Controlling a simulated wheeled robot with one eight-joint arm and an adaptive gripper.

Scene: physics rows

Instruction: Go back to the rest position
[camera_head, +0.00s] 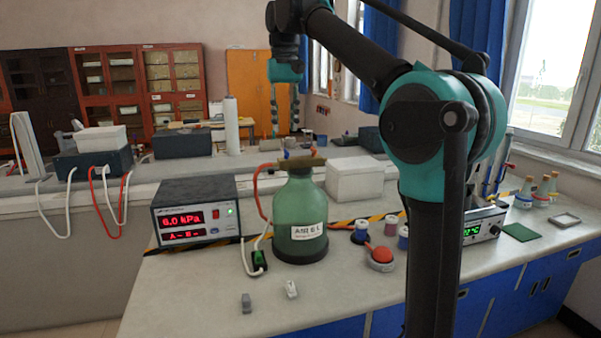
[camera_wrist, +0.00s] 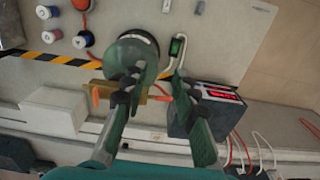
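My gripper (camera_head: 284,132) hangs with its fingers pointing down, above the green glass bottle (camera_head: 299,215) in the head view. In the wrist view my gripper (camera_wrist: 157,82) shows two fingers spread apart with nothing held between them. The bottle (camera_wrist: 133,58) stands upright on the bench, with a white label and a brown stopper piece (camera_head: 301,162) on top. The fingers look clear of the bottle, though the left finger overlaps it in the wrist view.
A pressure display box (camera_head: 195,211) stands left of the bottle, joined by a red hose. A white box (camera_head: 354,179), spools (camera_head: 360,232), a red button (camera_head: 381,255) and small grey and white pieces (camera_head: 291,289) lie on the bench (camera_head: 190,290). The front left of the bench is mostly clear.

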